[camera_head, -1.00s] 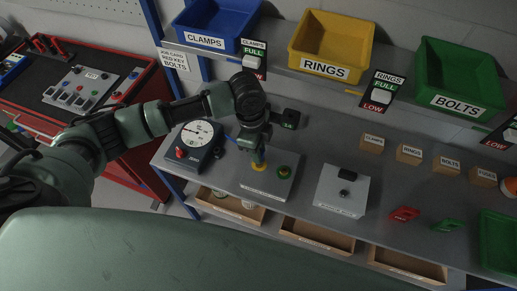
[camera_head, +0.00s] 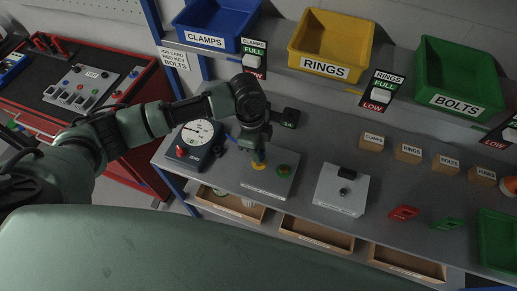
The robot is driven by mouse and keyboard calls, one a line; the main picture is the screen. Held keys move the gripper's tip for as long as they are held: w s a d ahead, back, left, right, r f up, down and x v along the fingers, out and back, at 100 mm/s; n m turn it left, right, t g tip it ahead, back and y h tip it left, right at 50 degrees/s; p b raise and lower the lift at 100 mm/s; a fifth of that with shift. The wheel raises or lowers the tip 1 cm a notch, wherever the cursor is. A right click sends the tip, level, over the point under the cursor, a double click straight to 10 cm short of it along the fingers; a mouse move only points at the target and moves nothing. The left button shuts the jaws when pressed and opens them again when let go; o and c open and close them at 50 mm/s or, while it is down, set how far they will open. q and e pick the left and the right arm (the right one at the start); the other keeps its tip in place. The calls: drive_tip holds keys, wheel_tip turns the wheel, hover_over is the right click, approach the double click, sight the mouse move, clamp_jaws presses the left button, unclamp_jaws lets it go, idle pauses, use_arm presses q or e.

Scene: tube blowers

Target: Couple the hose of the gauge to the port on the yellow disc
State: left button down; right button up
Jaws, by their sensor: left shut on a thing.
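The gauge (camera_head: 197,133) is a dark blue-grey box with a white round dial and a red knob, on the bench left of my gripper. A grey plate (camera_head: 271,184) right of it carries a yellow disc (camera_head: 259,167) and a green disc (camera_head: 284,170). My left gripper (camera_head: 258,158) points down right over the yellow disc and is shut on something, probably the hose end. A short piece of blue hose (camera_head: 231,138) shows between the gauge and my gripper. The port is hidden under the gripper, so I cannot tell whether the hose touches it. My right gripper is not in view.
A grey box (camera_head: 341,190) with a black knob stands right of the plate. A small black device (camera_head: 290,118) lies behind. Red (camera_head: 404,213) and green (camera_head: 447,223) pieces lie at the right. Blue, yellow (camera_head: 331,45) and green bins stand on the shelf above.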

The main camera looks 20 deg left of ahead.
use_arm(q)
drive_tip(key=shift+f, duration=0.4)
drive_tip(key=c, duration=1.4)
unclamp_jaws()
drive_tip(key=shift+w, duration=0.1)
drive_tip(key=shift+o, duration=1.3)
drive_tip(key=shift+r, duration=0.15)
